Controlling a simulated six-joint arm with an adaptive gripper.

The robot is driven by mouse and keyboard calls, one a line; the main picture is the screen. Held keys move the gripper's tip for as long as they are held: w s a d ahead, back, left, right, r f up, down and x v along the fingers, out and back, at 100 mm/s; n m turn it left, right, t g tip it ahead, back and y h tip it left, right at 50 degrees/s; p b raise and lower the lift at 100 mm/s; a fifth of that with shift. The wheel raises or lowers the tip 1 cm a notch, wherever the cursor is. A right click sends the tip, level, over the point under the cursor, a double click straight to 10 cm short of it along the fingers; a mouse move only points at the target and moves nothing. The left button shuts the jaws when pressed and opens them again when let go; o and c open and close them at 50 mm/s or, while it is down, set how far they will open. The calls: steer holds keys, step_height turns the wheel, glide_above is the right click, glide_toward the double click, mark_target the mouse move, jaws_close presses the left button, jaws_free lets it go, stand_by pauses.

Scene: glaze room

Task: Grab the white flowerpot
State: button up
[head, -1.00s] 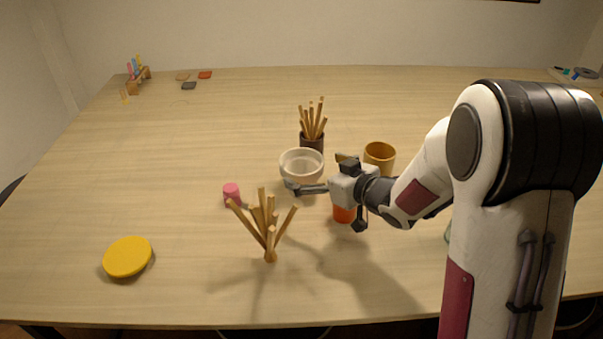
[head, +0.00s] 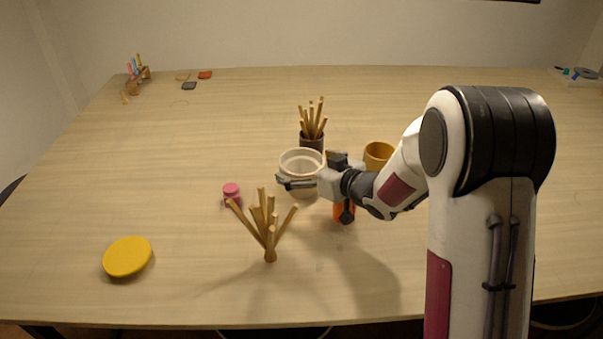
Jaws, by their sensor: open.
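The white flowerpot (head: 301,159) stands near the middle of the table, with its rim and upper wall showing. My gripper (head: 300,180) is open at the pot's front right side. One finger lies across the front of the pot's lower part, and the other shows dark to the right of the pot. The gripper hides part of the pot's lower wall. I cannot tell whether the fingers touch it.
A dark pot of wooden sticks (head: 312,141) stands just behind the flowerpot. A tan pot (head: 379,155) and a partly hidden orange thing (head: 344,211) are to the right. A stick bundle (head: 269,230), pink jar (head: 232,193) and yellow disc (head: 127,256) are in front and left.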

steer(key=shift+x, duration=0.9)
steer(key=c, duration=1.6)
